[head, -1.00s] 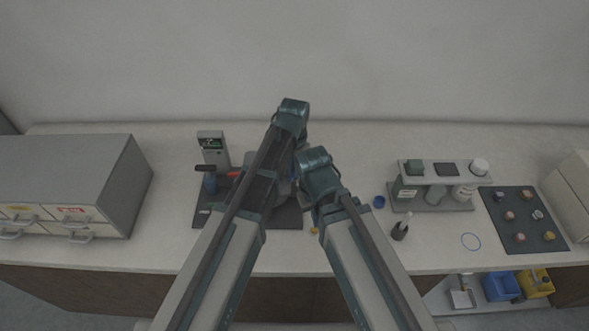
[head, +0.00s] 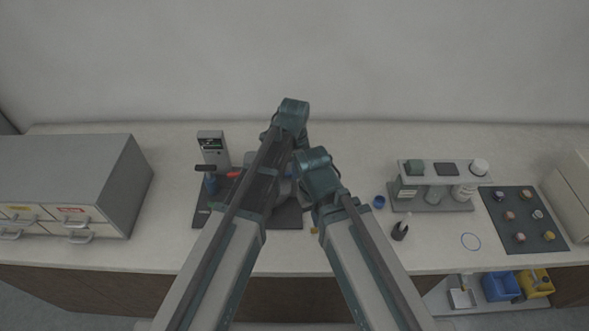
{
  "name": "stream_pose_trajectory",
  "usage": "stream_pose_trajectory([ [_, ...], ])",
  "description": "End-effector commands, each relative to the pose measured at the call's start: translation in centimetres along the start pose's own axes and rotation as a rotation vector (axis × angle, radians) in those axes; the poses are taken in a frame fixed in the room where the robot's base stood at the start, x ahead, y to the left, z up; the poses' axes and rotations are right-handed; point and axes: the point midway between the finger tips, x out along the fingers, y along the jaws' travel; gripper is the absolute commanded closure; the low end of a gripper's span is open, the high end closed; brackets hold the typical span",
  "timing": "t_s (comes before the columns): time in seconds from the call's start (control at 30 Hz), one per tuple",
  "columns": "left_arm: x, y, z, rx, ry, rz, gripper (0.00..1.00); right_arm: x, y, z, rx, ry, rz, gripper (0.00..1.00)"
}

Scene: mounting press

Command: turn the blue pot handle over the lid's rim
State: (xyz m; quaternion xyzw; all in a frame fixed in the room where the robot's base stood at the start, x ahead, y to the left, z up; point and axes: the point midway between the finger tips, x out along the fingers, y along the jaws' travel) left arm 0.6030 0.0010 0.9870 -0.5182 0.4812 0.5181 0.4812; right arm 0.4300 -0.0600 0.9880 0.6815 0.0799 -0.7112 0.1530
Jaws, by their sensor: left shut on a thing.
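The press stands on a dark mat (head: 290,215), mostly hidden behind my arms. A grey rounded part of it (head: 284,187) shows in the gap between them. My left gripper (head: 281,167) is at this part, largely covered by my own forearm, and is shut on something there. The blue handle, the lid's rim and the fingertips cannot be made out clearly. My right gripper's fingers are hidden below its wrist, right of the press.
A grey drawer cabinet (head: 75,180) is far left. A bottle rack (head: 432,203), a dark bottle (head: 400,229) and a sample mat (head: 523,220) are right.

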Motion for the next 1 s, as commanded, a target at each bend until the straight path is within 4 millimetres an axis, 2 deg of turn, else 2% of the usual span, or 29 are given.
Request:
stream_pose_trajectory([
  [0.4, 0.01, 0.02, 0.01, 0.185, 0.000, 0.000, 1.00, 0.01, 0.00, 0.00, 0.000, 0.000, 0.000, 1.00],
  [1.0, 0.01, 0.02, 0.02, 0.214, 0.000, 0.000, 1.00, 0.01, 0.00, 0.00, 0.000, 0.000, 0.000, 1.00],
])
